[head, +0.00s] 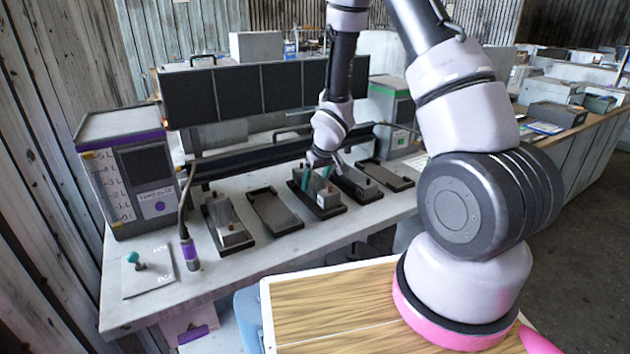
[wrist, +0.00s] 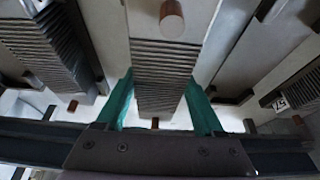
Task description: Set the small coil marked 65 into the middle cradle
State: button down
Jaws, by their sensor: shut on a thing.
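My gripper (head: 316,177) is over the middle cradle (head: 304,199), the third of the row of dark cradles on the bench. In the wrist view its two teal fingers (wrist: 160,104) are shut on the sides of a grey ribbed coil (wrist: 163,72). In the head view this coil (head: 328,197) sits low at the middle cradle, a pale label on its face too small to read. I cannot tell whether it rests on the cradle floor.
Left of the middle cradle is an empty cradle (head: 274,211), then one holding a grey coil (head: 232,232). A coil marked 57 (wrist: 278,102) shows at right in the wrist view. Another ribbed coil (wrist: 45,45) stands close on the other side. A purple-banded post (head: 189,254) stands front left.

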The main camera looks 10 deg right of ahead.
jog(key=shift+f, duration=0.8)
dwell(0.4)
grip_release()
jog(key=shift+r, duration=0.1)
jog(key=shift+r, duration=3.4)
